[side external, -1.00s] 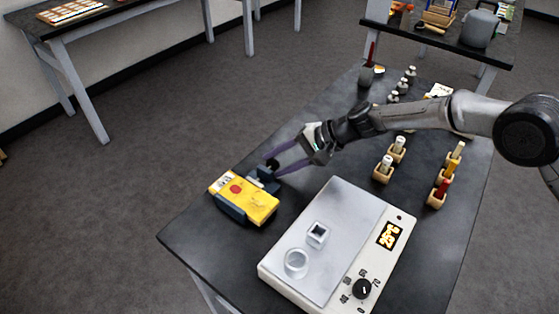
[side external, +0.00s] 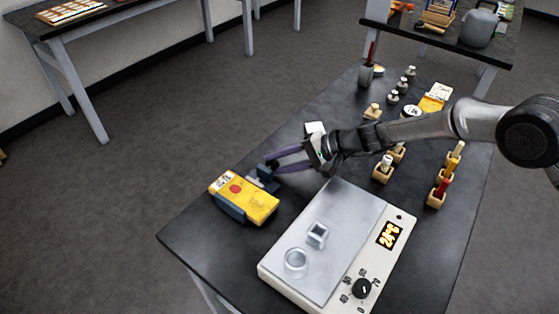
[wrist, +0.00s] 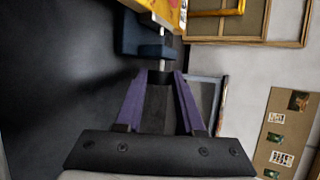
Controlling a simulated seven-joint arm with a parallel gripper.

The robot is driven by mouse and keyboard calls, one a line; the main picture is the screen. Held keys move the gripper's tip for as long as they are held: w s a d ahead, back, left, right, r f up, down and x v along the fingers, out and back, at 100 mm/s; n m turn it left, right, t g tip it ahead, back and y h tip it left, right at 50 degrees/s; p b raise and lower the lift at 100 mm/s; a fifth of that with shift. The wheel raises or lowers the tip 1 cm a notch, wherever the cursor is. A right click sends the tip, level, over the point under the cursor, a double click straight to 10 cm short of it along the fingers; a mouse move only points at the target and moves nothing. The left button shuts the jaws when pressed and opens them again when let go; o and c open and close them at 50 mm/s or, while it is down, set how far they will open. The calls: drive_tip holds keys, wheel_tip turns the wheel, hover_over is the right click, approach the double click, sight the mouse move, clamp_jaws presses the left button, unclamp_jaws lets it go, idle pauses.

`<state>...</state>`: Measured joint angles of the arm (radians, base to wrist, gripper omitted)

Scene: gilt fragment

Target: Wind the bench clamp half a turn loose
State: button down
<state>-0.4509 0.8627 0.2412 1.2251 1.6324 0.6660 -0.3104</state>
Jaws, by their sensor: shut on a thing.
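The bench clamp (side external: 231,211), dark blue-grey, sits at the table's near left corner around a yellow block with a red spot (side external: 252,199). Its dark knob (wrist: 160,78) is at the end of a pale screw in the wrist view. My gripper (side external: 272,164), with purple fingers, is shut on this knob from the right, one finger on each side. The wrist view also shows the fingertips (wrist: 160,75) at the knob. Part of the knob is hidden between the fingers. The clamp's blue-grey jaw (wrist: 140,35) and yellow block show beyond it.
A white hotplate (side external: 340,230) with a dial, a small square piece and a ring stands right of the clamp. Wooden holders with vials (side external: 384,170), small weights (side external: 402,85) and a grey cup (side external: 366,75) stand farther back. The dark table (side external: 205,240) is bare at the front left.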

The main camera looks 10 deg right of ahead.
drive_tip(key=shift+s+f+t+y, duration=0.1)
drive_tip(key=shift+s+t+y, duration=0.15)
drive_tip(key=shift+y, duration=0.25)
drive_tip(key=shift+w, duration=0.1)
drive_tip(key=c, duration=0.8)
unclamp_jaws()
drive_tip(key=shift+d, duration=0.2)
drive_tip(key=v, duration=1.3)
drive_tip(key=shift+s+d, duration=0.1)
drive_tip(key=shift+s, duration=0.15)
drive_tip(key=shift+o, duration=0.2)
